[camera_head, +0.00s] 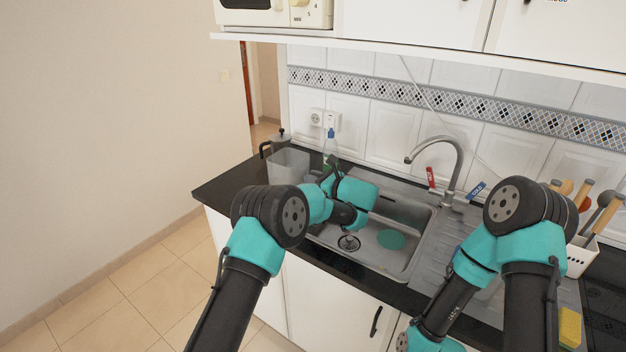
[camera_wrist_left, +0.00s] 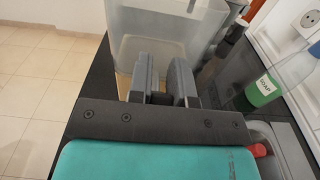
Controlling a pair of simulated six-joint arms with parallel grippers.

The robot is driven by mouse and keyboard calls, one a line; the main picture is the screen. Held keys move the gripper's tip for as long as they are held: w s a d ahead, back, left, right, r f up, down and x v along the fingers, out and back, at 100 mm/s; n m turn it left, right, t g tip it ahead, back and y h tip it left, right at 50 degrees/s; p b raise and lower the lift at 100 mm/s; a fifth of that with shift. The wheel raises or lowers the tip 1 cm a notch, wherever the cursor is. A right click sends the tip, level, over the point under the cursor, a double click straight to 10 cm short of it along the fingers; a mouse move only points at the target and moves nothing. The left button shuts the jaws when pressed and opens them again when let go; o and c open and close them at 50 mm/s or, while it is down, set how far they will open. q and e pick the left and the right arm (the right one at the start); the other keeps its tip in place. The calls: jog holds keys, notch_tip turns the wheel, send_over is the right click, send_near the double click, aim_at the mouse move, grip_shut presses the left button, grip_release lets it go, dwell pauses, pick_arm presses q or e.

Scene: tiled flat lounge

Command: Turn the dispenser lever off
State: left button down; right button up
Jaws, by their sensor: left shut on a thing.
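A clear, box-shaped container (camera_head: 288,163), which looks like the dispenser, stands on the black counter left of the sink. It fills the top of the left wrist view (camera_wrist_left: 150,35). My left gripper (camera_head: 328,174) is at its right side. In the left wrist view, the dark fingers (camera_wrist_left: 160,88) are close together against the container with a narrow gap between them. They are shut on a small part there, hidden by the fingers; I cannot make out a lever. My right arm shows at the right, but its gripper is out of view.
A soap bottle (camera_wrist_left: 265,85) with green liquid stands close right of the left gripper. A moka pot (camera_head: 277,139) is behind the container. The steel sink (camera_head: 385,262) and curved tap (camera_head: 455,160) lie to the right. A white utensil holder (camera_head: 580,258) and yellow sponge (camera_head: 570,327) are further right.

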pick_arm(q)
jog(key=shift+w+a+r+g+h, duration=0.1)
jog(key=shift+w+a+g+h, duration=0.15)
jog(key=shift+g+h, duration=0.55)
jog(key=shift+a+h, duration=0.2)
jog(key=shift+h, duration=0.5)
jog(key=c, duration=1)
grip_release()
jog(key=shift+c, duration=0.2)
jog(key=v, duration=1.7)
jog(key=shift+r, duration=0.15)
jog(key=shift+d, duration=0.15)
